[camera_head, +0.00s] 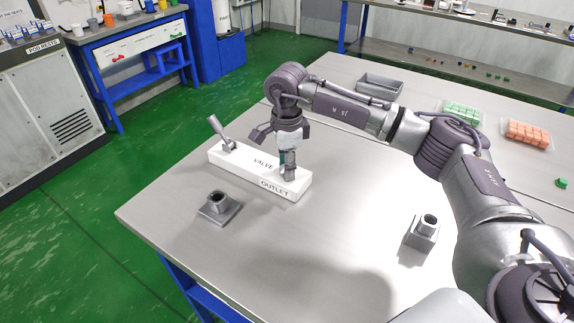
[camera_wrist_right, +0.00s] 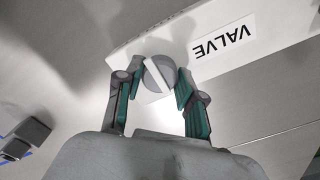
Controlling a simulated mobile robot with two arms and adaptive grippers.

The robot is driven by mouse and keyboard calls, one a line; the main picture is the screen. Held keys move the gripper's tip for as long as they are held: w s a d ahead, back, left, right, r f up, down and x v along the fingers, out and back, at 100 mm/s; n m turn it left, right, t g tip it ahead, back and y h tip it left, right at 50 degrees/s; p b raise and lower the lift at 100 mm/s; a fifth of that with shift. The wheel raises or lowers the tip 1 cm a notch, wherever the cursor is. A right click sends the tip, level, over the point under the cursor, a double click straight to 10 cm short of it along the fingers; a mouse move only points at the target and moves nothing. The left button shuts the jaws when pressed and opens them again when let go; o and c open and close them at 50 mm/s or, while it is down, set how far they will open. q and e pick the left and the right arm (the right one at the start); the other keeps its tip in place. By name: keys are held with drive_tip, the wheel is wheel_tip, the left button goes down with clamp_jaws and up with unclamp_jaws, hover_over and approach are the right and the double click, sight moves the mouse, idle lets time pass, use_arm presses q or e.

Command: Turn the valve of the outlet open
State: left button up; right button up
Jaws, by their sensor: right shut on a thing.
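A white block (camera_head: 225,158) marked VALVE on top and OUTLET on its front right face lies on the grey table. My right gripper (camera_head: 289,165) points down at the OUTLET end and is shut on a round grey valve knob (camera_wrist_right: 154,71) with a pale bar across it. The knob is beside the VALVE label (camera_wrist_right: 224,40) in the wrist view, between my fingertips; the fingers and wrist mostly hide it in the head view. A tilted metal lever or stub (camera_head: 219,130) stands at the block's other end. My left gripper is not in view.
Grey metal sockets stand at the front left (camera_head: 219,207) and front right (camera_head: 422,233) of the table. A grey tray (camera_head: 380,85), a box of green pieces (camera_head: 462,112) and one of orange pieces (camera_head: 527,133) lie farther back. The front middle is clear.

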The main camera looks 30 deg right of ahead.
drive_tip(key=shift+r, duration=0.1)
drive_tip(key=o, duration=1.1)
drive_tip(key=shift+o, duration=0.2)
wheel_tip(320, 180, up, 12)
